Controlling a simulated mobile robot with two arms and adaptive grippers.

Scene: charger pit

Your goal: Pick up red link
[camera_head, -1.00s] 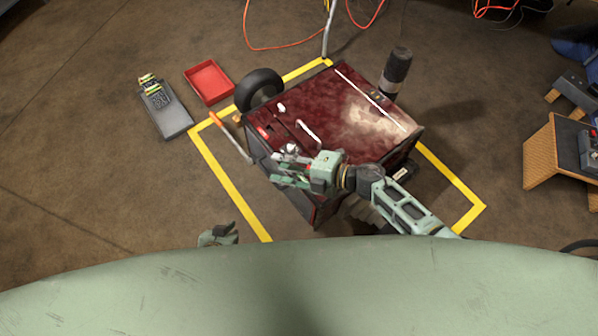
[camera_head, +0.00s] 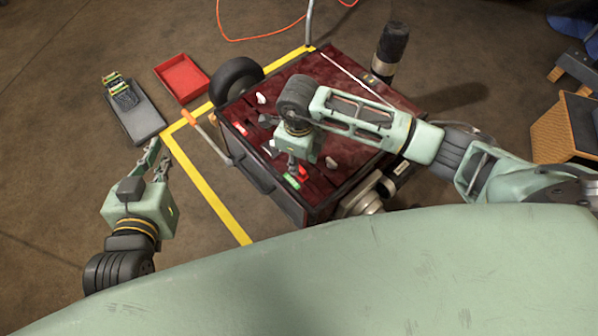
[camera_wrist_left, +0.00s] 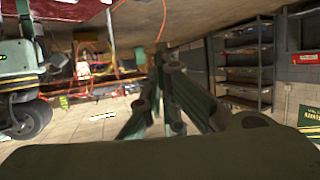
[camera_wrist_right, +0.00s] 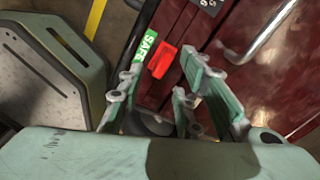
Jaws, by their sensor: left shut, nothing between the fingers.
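The red link (camera_wrist_right: 161,61) is a small red piece at the edge of the dark red cabinet top, beside a green SAFE tag (camera_wrist_right: 144,47). In the head view the red link (camera_head: 303,173) shows just below my right gripper (camera_head: 293,160). In the right wrist view my right gripper (camera_wrist_right: 164,75) is open, with fingers either side of the link's line and nothing visibly gripped. My left gripper (camera_head: 155,160) is shut and empty, left of the cabinet over the floor. It also shows in the left wrist view (camera_wrist_left: 166,60).
The cabinet (camera_head: 335,75) carries small white pieces and another red piece (camera_head: 239,129). A black wheel (camera_head: 235,78) and a dark cylinder (camera_head: 390,52) stand by it. A red tray (camera_head: 182,78) and a grey case (camera_head: 135,115) lie on the floor at left.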

